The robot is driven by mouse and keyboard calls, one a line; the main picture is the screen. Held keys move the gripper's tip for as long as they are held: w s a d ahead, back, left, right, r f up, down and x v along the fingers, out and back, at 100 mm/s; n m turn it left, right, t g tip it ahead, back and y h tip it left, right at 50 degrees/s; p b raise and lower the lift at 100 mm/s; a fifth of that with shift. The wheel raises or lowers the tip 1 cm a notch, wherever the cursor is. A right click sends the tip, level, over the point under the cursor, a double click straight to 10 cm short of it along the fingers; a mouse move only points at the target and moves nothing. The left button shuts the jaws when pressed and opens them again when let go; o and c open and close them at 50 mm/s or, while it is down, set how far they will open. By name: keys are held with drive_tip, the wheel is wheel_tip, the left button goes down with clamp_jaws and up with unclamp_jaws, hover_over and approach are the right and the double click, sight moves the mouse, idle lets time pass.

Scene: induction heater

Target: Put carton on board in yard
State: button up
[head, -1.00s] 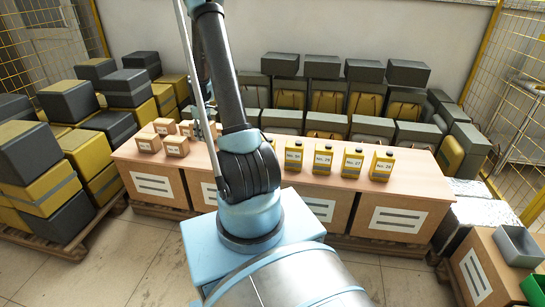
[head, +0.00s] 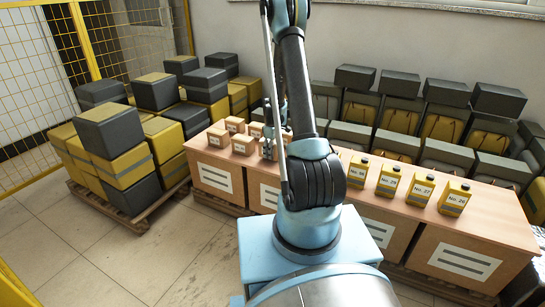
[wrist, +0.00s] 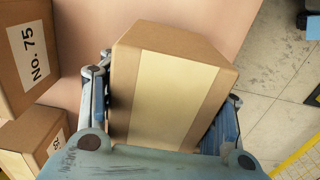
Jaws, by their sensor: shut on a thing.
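My gripper (wrist: 168,95) is shut on a brown carton (wrist: 180,65) with a wide pale band, with a finger on each of two opposite sides. In the wrist view, the carton shows in front of the wooden table top, near its edge; I cannot tell how far above the top it is. In the head view, my gripper (head: 268,143) is at the table's left end among small cartons, and the held carton is mostly hidden. I cannot make out a board for certain in either view.
Several other cartons stand on the long table (head: 330,172), one marked No. 75 (wrist: 30,58). Yellow bottles (head: 421,190) stand to the right. A pallet (head: 140,212) with stacked grey and yellow boxes is at left. The floor (head: 110,255) at front left is clear.

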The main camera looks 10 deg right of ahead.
drive_tip(key=shift+f, duration=1.2)
drive_tip(key=o, duration=1.3)
drive_tip(key=shift+r, duration=0.1)
